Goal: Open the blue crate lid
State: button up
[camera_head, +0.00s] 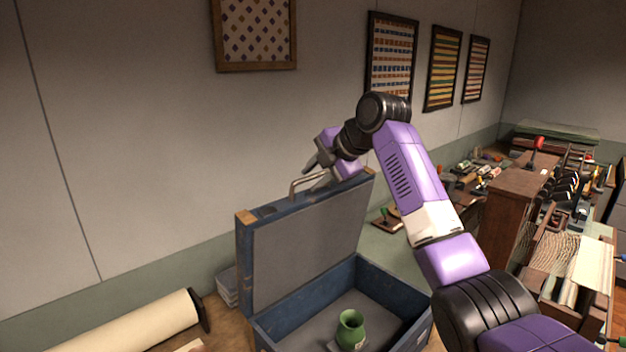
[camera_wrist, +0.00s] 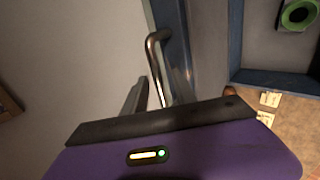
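The blue crate (camera_head: 268,331) stands on the table with its blue lid (camera_head: 245,262) raised about upright on the far side. The lid's bent metal handle (camera_head: 301,181) is at its top edge and also shows in the wrist view (camera_wrist: 156,62). My gripper (camera_head: 313,170) is at the lid's top edge beside the handle. In the wrist view its fingers (camera_wrist: 152,92) look apart, with the handle bar close to them; I cannot tell if they touch it. The fingertips are partly hidden in the head view.
A green vase (camera_head: 350,328) stands inside the crate. A paper roll (camera_head: 140,325) lies at the left front. A wall is close behind the lid. A wooden cabinet (camera_head: 513,205) and a cluttered bench are on the right.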

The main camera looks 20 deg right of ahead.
jog(key=b+v, duration=0.2)
jog(key=v, duration=0.5)
dwell(0.4)
